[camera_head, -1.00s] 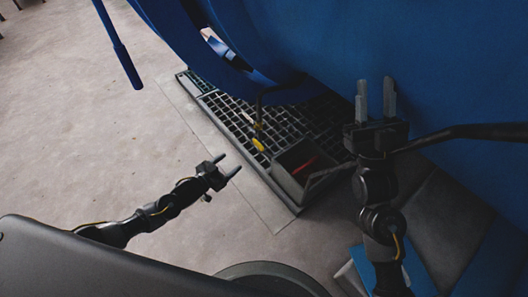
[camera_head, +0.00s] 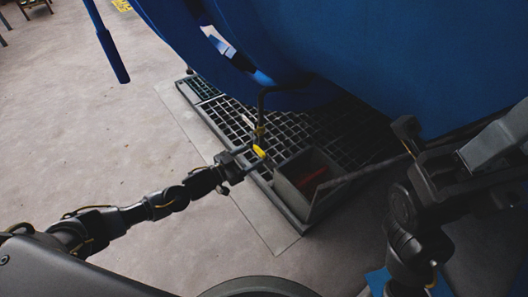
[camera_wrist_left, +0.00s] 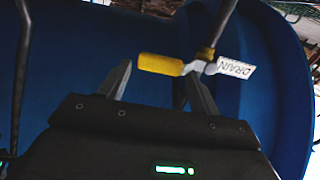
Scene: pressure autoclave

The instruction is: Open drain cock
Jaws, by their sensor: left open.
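The drain cock's yellow handle (camera_head: 259,151) hangs at the lower end of a dark pipe (camera_head: 262,108) under the blue vessel (camera_head: 380,50). My left gripper (camera_head: 249,160) is open and empty, its fingertips close to the handle. In the left wrist view the yellow handle (camera_wrist_left: 160,64) lies crosswise at the tips of my left gripper (camera_wrist_left: 158,80), overlapping the span between its fingers. Contact cannot be told. A white DRAIN tag (camera_wrist_left: 236,67) sits beside the metal valve body (camera_wrist_left: 208,58).
A dark floor grating (camera_head: 225,115) lies below the cock. An open grey box (camera_head: 306,181) with something red inside stands on it, right of the handle. A blue lever (camera_head: 113,55) hangs at upper left. The floor at left is clear.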

